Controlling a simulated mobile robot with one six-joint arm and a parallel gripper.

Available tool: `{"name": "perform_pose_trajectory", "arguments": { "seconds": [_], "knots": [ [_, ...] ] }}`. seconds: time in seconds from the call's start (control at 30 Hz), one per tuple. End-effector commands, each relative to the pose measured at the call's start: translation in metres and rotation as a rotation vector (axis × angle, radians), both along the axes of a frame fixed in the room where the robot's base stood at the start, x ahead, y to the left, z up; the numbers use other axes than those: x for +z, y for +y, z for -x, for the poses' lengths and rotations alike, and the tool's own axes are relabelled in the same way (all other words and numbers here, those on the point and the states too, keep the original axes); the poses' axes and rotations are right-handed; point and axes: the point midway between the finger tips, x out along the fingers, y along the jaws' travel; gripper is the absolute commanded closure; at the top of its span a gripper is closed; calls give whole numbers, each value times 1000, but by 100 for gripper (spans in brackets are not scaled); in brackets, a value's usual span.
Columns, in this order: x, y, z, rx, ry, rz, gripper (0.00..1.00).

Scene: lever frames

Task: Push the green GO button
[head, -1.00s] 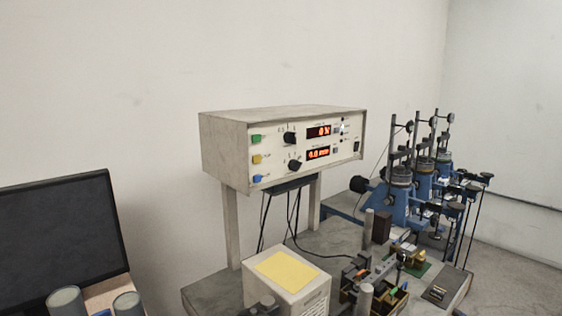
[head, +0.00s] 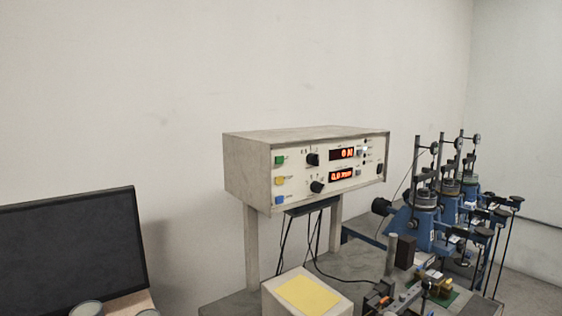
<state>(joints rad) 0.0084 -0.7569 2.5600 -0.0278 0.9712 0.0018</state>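The green button (head: 279,160) is at the upper left of the front panel of a beige control box (head: 330,166). Its label is too small to read. A yellow button (head: 280,181) and a blue button (head: 280,200) sit below it. Two black knobs and two lit red displays (head: 342,154) are to their right. The box stands raised on legs above a grey bench. My gripper is not in view, and nothing touches the green button.
A dark monitor (head: 70,254) stands at the left. A white box with a yellow top (head: 307,293) is below the control box. Blue test machines (head: 425,225) stand at the right. Black cables hang under the control box. The space before the panel looks clear.

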Motion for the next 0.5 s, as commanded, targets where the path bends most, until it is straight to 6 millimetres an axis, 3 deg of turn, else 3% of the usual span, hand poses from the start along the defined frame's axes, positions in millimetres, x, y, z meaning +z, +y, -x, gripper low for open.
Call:
{"name": "perform_pose_trajectory", "arguments": {
  "seconds": [0.03,0.1,0.5],
  "knots": [
    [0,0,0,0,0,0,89],
    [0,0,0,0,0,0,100],
    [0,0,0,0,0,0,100]
  ]
}}
